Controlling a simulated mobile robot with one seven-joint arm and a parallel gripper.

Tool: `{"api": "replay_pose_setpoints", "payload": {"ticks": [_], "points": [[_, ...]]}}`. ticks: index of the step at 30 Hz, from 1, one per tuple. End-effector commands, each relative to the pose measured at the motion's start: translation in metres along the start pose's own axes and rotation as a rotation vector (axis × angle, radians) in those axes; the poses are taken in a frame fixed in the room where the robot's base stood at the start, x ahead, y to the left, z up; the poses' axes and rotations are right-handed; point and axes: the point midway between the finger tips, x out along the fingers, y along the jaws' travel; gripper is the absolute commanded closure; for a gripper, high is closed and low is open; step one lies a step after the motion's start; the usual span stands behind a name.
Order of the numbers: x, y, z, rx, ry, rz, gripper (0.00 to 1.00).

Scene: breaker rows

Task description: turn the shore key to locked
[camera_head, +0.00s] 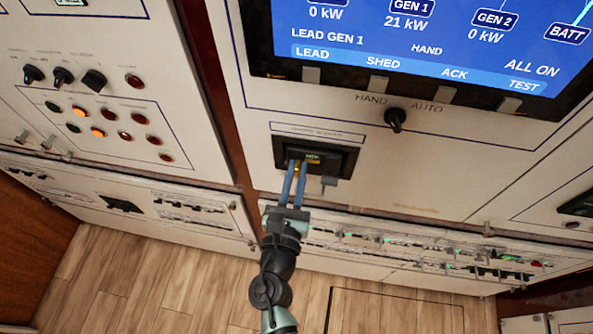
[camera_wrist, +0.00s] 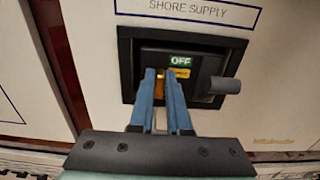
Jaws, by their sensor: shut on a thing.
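The SHORE SUPPLY breaker (camera_wrist: 133,62) is a black recessed unit in the white panel. Its small window (camera_wrist: 180,61) reads OFF on green. Its grey lever (camera_wrist: 222,86) sits at the right. A small yellow tag (camera_wrist: 181,73) is just below the window; I cannot read it. My gripper (camera_wrist: 161,76), with blue fingers, is shut on the brass-coloured shore key (camera_wrist: 161,86) in the breaker face. The fingers hide most of the key, so its angle cannot be told. In the head view my gripper (camera_head: 298,163) reaches into the breaker recess from below.
A HAND/AUTO knob (camera_head: 395,119) and a display (camera_head: 420,45) are above and right of the breaker. A panel with knobs and lamps (camera_head: 100,133) is at the left. A lower breaker row (camera_head: 420,248) runs beneath. The space in front is clear.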

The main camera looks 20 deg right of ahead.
Motion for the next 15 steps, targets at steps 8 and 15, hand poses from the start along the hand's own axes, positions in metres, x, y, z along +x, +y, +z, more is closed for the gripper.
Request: {"api": "replay_pose_setpoints", "payload": {"ticks": [8, 15], "points": [[-0.0003, -0.0004, -0.0019, 0.086, -0.001, 0.001, 1.00], [-0.0006, -0.0016, -0.0040, 0.268, -0.001, 0.002, 1.00]]}}
